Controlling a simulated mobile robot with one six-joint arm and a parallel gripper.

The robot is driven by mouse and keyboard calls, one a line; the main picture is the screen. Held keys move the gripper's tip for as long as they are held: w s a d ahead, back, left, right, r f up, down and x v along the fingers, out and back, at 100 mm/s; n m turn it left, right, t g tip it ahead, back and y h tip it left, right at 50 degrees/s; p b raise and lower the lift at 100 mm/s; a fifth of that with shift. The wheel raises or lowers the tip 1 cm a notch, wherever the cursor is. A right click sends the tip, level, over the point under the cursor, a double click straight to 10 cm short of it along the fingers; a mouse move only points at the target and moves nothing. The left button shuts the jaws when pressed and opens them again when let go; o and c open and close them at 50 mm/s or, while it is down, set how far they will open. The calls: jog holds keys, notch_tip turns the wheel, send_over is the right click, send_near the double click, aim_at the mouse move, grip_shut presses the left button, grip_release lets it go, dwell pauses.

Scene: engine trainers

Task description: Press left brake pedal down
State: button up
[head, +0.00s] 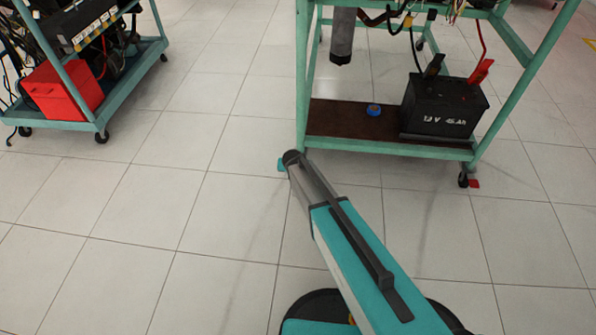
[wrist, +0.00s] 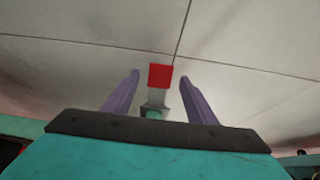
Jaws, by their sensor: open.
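In the wrist view a red square pedal pad (wrist: 160,75) shows between and beyond the fingertips of my gripper (wrist: 160,78). The purple fingers stand apart with nothing held between them; I cannot tell the gap to the pad. A grey metal piece with a teal part joins the pad from below. In the head view a small teal tab (head: 281,165) shows at the trolley's front left corner, and a red tab (head: 474,183) by its front right caster. I cannot tell which tab the wrist view shows. My arm hides the left caster, and my gripper is hidden in the head view.
The teal trolley frame (head: 388,145) carries a black battery (head: 445,108) and a blue roll (head: 374,110) on its brown lower shelf. Another trolley with a red box (head: 62,91) stands at the upper left. The tiled floor between them is clear.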

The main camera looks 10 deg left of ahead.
jog(key=p+v, duration=0.4)
jog(key=v, duration=0.7)
jog(key=shift+s+r, duration=0.15)
jog(key=shift+r, duration=0.25)
jog(key=s+d+r+m+g+h+p, duration=0.15)
jog(key=d+r+p, duration=0.25)
jog(key=d+p, duration=0.7)
jog(key=s+d+r+m+g+p, duration=0.2)
jog(key=s+d+r+g+p, duration=0.15)
jog(key=s+d+p, duration=0.85)
jog(key=s+d+r+n+g+p, duration=0.1)
jog(key=s+r+p, duration=0.4)
jog(key=s, duration=0.9)
jog(key=s+d+r+n+g+y+p, duration=0.1)
jog(key=s+r+g+p, duration=0.4)
jog(key=s, duration=1)
jog(key=shift+d+n+g, duration=0.3)
jog(key=shift+d+n, duration=0.45)
jog(key=shift+d, duration=0.3)
